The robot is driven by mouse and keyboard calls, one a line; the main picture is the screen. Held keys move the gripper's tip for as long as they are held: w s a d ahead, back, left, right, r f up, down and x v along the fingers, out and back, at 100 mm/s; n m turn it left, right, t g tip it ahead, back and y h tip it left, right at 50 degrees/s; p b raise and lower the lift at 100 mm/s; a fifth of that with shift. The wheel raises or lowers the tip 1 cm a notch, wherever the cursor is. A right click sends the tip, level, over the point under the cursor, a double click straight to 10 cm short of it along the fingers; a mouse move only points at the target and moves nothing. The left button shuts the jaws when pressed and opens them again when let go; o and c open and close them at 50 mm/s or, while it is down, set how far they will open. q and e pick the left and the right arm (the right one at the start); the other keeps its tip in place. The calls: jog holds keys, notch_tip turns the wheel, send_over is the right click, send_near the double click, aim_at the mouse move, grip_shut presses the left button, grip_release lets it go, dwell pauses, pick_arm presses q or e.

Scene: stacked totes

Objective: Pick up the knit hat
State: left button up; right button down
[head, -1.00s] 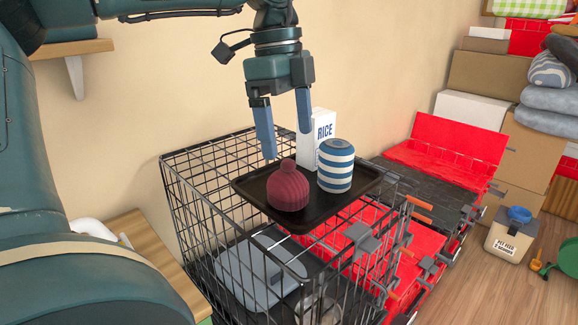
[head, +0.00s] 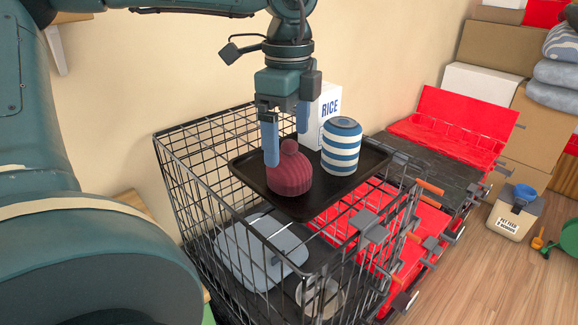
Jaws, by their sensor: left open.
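The knit hat (head: 290,175), dark red with a pompom on top, sits upright on a black tray (head: 330,200) on top of a wire cage. My left gripper (head: 287,148) points down above the tray with its blue fingers apart. One finger is at the left side of the hat and overlaps its edge in the picture. The other finger is behind the pompom, to its right. I cannot tell whether either finger touches the hat. The right gripper is not in view.
A blue-and-white striped jar (head: 341,147) stands close to the right of the hat. A white rice box (head: 322,110) stands behind them. Red crates (head: 455,125) lie to the right.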

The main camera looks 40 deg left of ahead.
aim_at(289, 155)
pick_arm(q)
jog(key=f, duration=0.2)
jog(key=f+p, duration=0.1)
jog(key=f, duration=0.1)
jog(key=shift+w+a+f, duration=0.1)
jog(key=shift+w+f, duration=0.1)
jog(key=shift+f, duration=0.15)
jog(key=c, duration=1.1)
jog(key=shift+r, duration=0.1)
